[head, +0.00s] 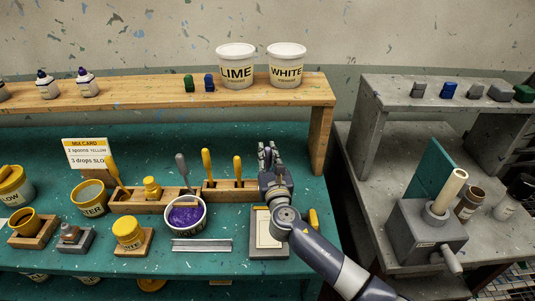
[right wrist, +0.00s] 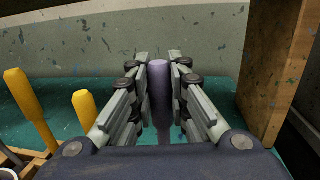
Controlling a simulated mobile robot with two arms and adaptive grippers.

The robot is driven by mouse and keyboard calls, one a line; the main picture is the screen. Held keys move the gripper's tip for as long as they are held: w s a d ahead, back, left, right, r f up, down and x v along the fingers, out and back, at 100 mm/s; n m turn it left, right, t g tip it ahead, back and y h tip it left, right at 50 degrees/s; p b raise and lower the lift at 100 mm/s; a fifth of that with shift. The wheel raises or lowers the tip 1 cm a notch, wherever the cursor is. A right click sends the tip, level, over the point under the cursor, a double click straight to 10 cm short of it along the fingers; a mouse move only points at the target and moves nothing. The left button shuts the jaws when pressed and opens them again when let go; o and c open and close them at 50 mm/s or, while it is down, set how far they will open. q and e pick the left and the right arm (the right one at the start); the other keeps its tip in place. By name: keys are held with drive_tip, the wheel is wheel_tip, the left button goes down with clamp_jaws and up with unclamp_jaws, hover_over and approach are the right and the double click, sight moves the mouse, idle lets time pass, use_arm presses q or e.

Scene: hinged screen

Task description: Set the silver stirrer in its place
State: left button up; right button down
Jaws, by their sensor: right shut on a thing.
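My right gripper (head: 268,152) is above the right end of the wooden rack (head: 222,193), beside two yellow handles. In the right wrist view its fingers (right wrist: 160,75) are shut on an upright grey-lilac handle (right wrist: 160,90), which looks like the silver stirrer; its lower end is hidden. Another grey-handled tool (head: 182,166) leans in the tub of purple paint (head: 186,216). Yellow handles (head: 206,161) and (head: 237,167) stand in the rack. They also show at the left in the right wrist view (right wrist: 30,105). My left gripper is not in view.
A wooden shelf (head: 130,94) with LIME (head: 236,66) and WHITE (head: 287,65) tubs runs behind, its post (head: 320,140) right of my gripper. A framed plate (head: 268,240) lies under my arm. A grey bench (head: 350,150) is at the right.

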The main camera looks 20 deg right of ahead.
drive_tip(key=shift+f, duration=0.15)
drive_tip(key=c, duration=1.4)
unclamp_jaws()
drive_tip(key=shift+c, duration=0.2)
drive_tip(key=s+a, duration=0.1)
drive_tip(key=s, duration=1.1)
drive_tip(key=shift+a+f, duration=0.3)
drive_tip(key=shift+f, duration=0.1)
